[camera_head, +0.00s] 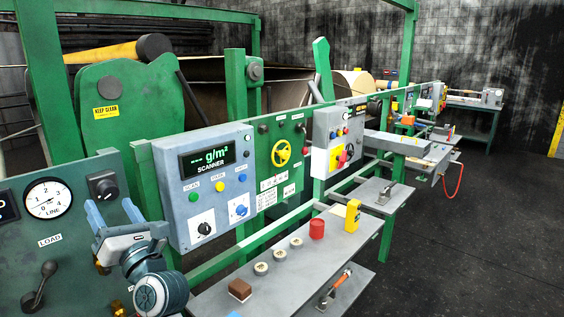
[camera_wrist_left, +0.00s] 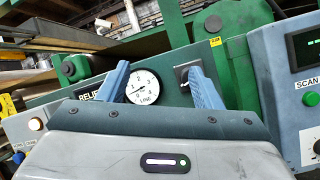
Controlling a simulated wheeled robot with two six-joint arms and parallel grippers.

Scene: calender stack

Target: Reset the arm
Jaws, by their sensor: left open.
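My left gripper (camera_head: 112,207) is at the lower left of the head view, in front of the panel with the pressure dial. Its two blue fingers are spread apart with nothing between them. In the left wrist view the open fingers (camera_wrist_left: 157,72) point toward the panel. The white LINE dial (camera_head: 48,198) shows between the fingers in that view (camera_wrist_left: 143,87). A black knob (camera_head: 103,186) sits close behind the gripper in the head view. My right gripper is in neither view.
The grey scanner box (camera_head: 208,172) stands just right of my left gripper. A black lever (camera_head: 38,287) sticks out at the lower left. A grey shelf (camera_head: 265,292) holds a brown block (camera_head: 240,289), a red cylinder (camera_head: 317,228) and a yellow item (camera_head: 352,215). The right floor is clear.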

